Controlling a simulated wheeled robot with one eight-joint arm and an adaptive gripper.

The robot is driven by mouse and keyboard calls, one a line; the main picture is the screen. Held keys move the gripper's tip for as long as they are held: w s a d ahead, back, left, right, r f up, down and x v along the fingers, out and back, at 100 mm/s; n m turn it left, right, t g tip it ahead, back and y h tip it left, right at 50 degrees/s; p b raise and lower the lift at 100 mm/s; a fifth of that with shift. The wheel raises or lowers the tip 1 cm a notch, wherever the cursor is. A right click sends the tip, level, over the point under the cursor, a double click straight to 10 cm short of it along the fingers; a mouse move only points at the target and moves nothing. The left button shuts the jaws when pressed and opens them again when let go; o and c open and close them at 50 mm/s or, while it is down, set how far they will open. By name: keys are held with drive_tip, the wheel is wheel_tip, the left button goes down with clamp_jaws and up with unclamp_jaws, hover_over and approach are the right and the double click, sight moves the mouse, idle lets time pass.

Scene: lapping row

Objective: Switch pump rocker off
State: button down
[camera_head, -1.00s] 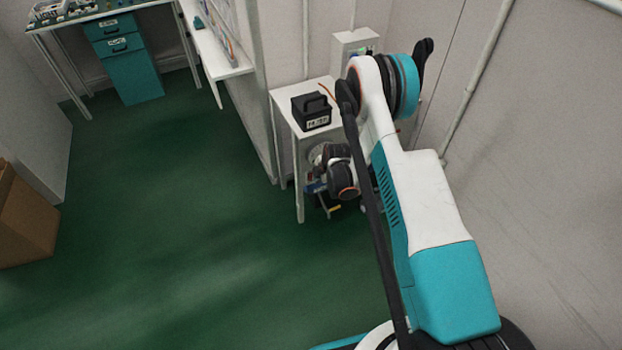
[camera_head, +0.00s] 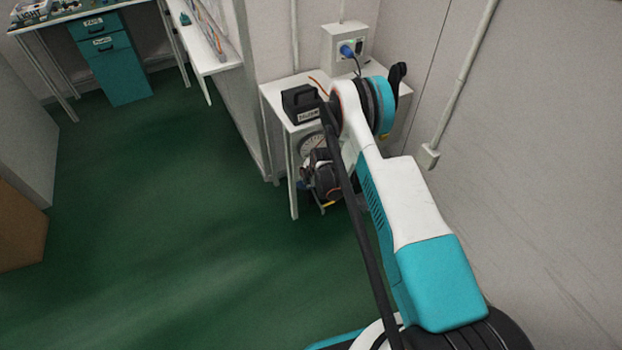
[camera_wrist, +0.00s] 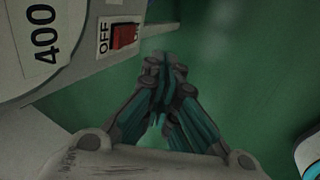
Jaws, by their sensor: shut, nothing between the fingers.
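I cannot tell which way the rocker is tipped. My gripper (camera_wrist: 160,68) is shut and empty, just below and to the right of the rocker, with a small gap in the picture. In the head view my arm and wrist (camera_head: 325,180) hide the rocker and most of the pump by the small table's leg.
A white side table (camera_head: 276,100) carries a black case (camera_head: 301,104). A wall box (camera_head: 343,45) with a blue plug (camera_head: 347,51) is behind it. A wall conduit (camera_head: 466,80) runs down at right.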

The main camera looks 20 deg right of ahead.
drive_tip(key=shift+w+a+f+b, duration=0.2)
drive_tip(key=shift+w+f+b, duration=0.15)
drive_tip(key=shift+w, duration=0.5)
drive_tip(key=shift+w+a+f+b, duration=0.15)
drive_tip(key=shift+w+f+b, duration=0.15)
drive_tip(key=shift+w, duration=0.5)
drive_tip(key=shift+w+a+f+b, duration=0.2)
drive_tip(key=shift+w+f+b, duration=0.15)
drive_tip(key=shift+w, duration=0.5)
drive_tip(key=shift+s+r, duration=0.1)
drive_tip(key=shift+r, duration=0.1)
